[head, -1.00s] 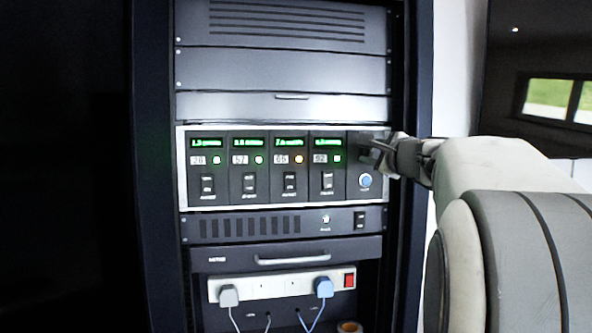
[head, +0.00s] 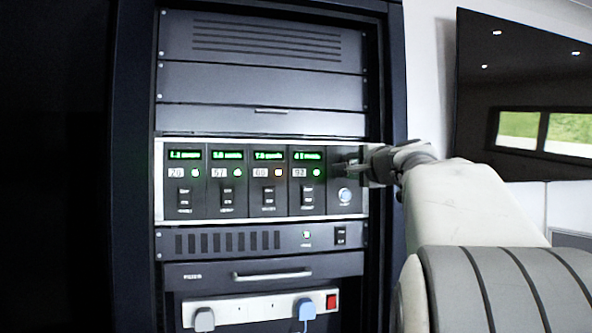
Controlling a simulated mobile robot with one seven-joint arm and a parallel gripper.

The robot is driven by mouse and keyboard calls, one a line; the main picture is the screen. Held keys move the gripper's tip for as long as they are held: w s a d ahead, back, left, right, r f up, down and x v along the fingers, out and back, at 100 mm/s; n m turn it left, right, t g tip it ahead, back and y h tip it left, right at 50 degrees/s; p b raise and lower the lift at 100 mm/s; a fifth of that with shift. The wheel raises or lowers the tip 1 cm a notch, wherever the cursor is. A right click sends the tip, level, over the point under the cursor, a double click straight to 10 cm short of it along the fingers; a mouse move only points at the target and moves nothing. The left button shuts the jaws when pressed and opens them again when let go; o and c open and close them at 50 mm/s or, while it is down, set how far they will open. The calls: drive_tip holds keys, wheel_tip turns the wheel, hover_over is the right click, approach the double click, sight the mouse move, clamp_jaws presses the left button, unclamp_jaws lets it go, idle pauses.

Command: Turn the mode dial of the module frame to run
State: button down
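The module frame (head: 158,185) is a silver-edged panel across the middle of the rack. It holds several dark modules, each with a green display, a numbered label, a small lamp and a switch. Its rightmost section carries a round blue button (head: 345,195). My gripper (head: 366,167) is at the upper part of that section, above the blue button. The mode dial is not clearly visible; my gripper covers the area there. I cannot tell whether the fingers are open, shut or touching anything.
The dark rack (head: 395,60) surrounds the panels, with its right post close to my arm. Below are a vented unit (head: 290,241), a drawer with a handle (head: 272,274) and a power strip (head: 255,309) with plugs. A wall screen (head: 530,60) hangs at right.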

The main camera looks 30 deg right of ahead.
drive_tip(key=c, duration=0.6)
unclamp_jaws()
drive_tip(key=shift+o, duration=0.2)
drive_tip(key=shift+s+a, duration=0.1)
drive_tip(key=shift+s, duration=0.05)
